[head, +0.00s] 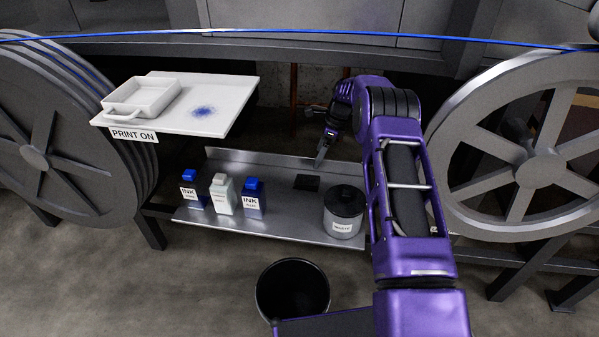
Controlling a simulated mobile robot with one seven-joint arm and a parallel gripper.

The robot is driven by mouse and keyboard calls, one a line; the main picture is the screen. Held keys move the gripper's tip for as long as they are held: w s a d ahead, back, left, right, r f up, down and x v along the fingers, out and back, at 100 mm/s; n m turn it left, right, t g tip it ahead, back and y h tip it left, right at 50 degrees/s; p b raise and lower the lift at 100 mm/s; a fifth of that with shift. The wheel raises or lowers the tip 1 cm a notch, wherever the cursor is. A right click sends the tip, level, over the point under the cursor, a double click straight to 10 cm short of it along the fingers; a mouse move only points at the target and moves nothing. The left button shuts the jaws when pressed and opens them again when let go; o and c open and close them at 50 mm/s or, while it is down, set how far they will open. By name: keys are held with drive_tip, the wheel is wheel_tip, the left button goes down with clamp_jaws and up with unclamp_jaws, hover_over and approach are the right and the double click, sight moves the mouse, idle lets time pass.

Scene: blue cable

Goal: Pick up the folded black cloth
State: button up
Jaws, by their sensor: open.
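The folded black cloth (307,183) is a small dark flat square lying on the metal shelf (285,222). The gripper is open and empty. It is small in this view, and the gap between its fingertips is hard to see.
Two ink bottles (252,197) and a white bottle (222,194) stand left; the jar (344,211) stands right. A white platform (215,92) with a tray (145,97) overhangs at upper left. Large wheels flank the shelf. A blue cable (300,32) crosses above. A black bin (292,288) stands in front.

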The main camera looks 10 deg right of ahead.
sight(307, 179)
drive_tip(key=b+x, duration=0.1)
drive_tip(key=x, duration=1.1)
drive_tip(key=shift+w+b, duration=0.2)
drive_tip(key=shift+b, duration=0.15)
drive_tip(key=shift+f, duration=0.25)
